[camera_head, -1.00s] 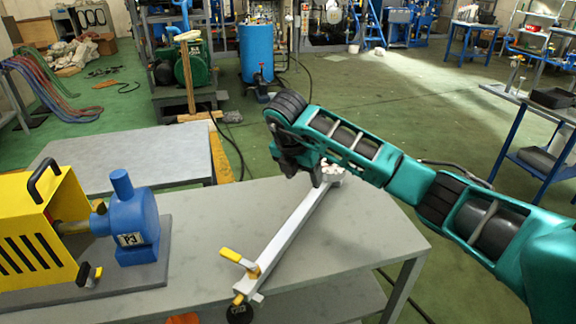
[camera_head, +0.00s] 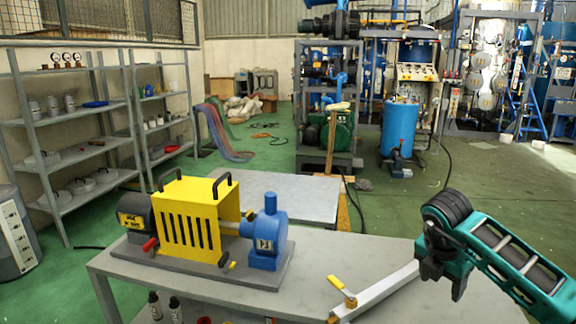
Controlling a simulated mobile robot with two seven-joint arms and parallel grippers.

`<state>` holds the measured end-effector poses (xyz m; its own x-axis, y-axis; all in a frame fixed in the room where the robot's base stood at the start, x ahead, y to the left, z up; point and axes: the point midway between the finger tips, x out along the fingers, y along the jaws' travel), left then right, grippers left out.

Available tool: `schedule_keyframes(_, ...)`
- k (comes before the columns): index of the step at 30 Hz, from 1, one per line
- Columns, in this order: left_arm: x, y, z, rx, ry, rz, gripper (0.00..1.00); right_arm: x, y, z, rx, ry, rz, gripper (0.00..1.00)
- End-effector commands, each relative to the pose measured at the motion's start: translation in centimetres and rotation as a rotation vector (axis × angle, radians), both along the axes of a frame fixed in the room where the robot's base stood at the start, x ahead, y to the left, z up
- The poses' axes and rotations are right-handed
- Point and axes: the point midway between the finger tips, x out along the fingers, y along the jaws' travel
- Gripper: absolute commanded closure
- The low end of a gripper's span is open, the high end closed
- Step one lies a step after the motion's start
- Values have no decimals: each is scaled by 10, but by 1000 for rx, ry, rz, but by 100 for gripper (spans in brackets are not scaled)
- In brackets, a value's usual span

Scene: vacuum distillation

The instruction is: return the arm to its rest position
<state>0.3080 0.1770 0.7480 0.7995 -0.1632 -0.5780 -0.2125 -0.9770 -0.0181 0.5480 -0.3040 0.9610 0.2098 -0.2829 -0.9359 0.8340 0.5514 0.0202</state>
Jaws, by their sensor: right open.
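My right arm (camera_head: 510,257) is teal with dark joints and comes in from the right edge. Its black gripper (camera_head: 442,284) points down above the right part of the grey table and is open, with nothing seen between its fingers. A silver pipe with a yellow-handled valve (camera_head: 380,292) lies slanting on the table, to the left of and below the gripper. My left gripper is not in view.
A pump with a yellow guard (camera_head: 197,215) and blue housing (camera_head: 268,236) stands on the left of the grey table (camera_head: 345,255). A second, lower table (camera_head: 290,192) stands behind. Shelves (camera_head: 85,150) line the left wall. Green floor lies open at the right.

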Motion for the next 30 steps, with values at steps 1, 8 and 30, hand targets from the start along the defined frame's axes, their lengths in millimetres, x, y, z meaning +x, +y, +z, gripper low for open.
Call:
schedule_keyframes(1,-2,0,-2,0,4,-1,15,-9,32,-28,108,36,101,38)
schedule_keyframes(8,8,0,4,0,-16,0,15,-57,167,-81,671,50,446,38)
schedule_keyframes(30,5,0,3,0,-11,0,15,-135,167,-105,1773,-784,-961,38)
